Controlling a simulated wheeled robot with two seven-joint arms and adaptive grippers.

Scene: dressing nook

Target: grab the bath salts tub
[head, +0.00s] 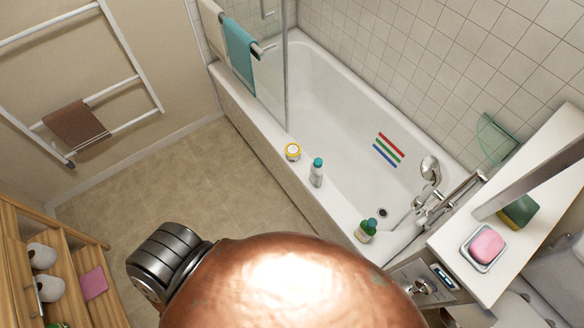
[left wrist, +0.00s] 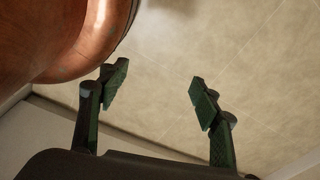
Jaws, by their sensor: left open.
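A small round tub with a yellow rim and pale lid (head: 293,152), which looks like the bath salts tub, stands on the near ledge of the bathtub (head: 320,95) in the head view. It is upright, left of a bottle with a teal cap (head: 317,172). My left gripper (left wrist: 158,85) shows in the left wrist view with its two fingers wide apart and nothing between them. Beige floor lies behind the fingers; the tub is not in that view. Neither gripper shows in the head view, so I cannot tell the left gripper's distance from the tub.
A green bottle (head: 366,230) stands farther right on the ledge. A glass screen (head: 272,75) with a teal towel (head: 240,50) rises at the ledge's left end. A pink soap (head: 487,245) lies on the right counter. A wooden shelf (head: 75,265) stands lower left. Floor (head: 190,180) is clear.

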